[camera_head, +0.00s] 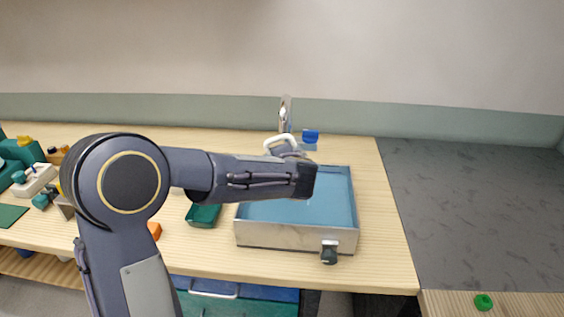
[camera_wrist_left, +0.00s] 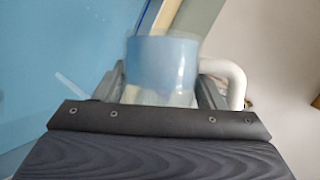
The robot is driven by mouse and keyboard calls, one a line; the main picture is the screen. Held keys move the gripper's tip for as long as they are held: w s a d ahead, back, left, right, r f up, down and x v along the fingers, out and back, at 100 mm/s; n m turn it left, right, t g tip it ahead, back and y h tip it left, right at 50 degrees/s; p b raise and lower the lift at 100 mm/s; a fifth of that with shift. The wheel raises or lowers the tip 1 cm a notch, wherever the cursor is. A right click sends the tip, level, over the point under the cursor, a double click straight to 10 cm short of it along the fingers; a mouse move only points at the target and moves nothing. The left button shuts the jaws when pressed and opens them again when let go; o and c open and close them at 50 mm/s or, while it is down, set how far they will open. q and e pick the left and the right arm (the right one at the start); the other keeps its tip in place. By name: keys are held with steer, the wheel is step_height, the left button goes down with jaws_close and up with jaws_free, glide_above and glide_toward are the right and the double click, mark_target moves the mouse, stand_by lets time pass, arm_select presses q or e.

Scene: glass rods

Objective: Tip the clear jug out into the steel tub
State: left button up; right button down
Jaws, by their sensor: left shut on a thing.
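The steel tub (camera_head: 297,237) stands on the wooden counter, with bare metal walls and a flat blue inside; its blue area also fills the left of the left wrist view (camera_wrist_left: 60,60). My left gripper (camera_head: 298,157) is over the tub's back part. In the left wrist view, my left gripper (camera_wrist_left: 165,92) is shut on the clear jug (camera_wrist_left: 163,65), whose see-through wall looks bluish. Its white handle (camera_wrist_left: 236,82) sticks out to the right. In the head view my gripper hides most of the jug, and a white loop (camera_head: 279,140) shows behind it. My right gripper is not in view.
A chrome tap (camera_head: 285,112) rises behind the tub, with a small blue item (camera_head: 310,136) nearby. A dark knob (camera_head: 329,252) sits on the tub's front. Several small items crowd the far left. The grey surface at right is mostly clear.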

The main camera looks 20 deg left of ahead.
arm_select(q)
steer(key=shift+d+r, duration=0.1)
steer(key=shift+r, duration=0.2)
steer(key=shift+f, duration=0.1)
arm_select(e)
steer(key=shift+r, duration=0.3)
arm_select(q)
steer(key=shift+w+d+r+m+y, duration=0.1)
steer(key=shift+d+r+m+y, duration=0.05)
steer(key=shift+r+m+y, duration=0.3)
steer(key=shift+f, duration=0.1)
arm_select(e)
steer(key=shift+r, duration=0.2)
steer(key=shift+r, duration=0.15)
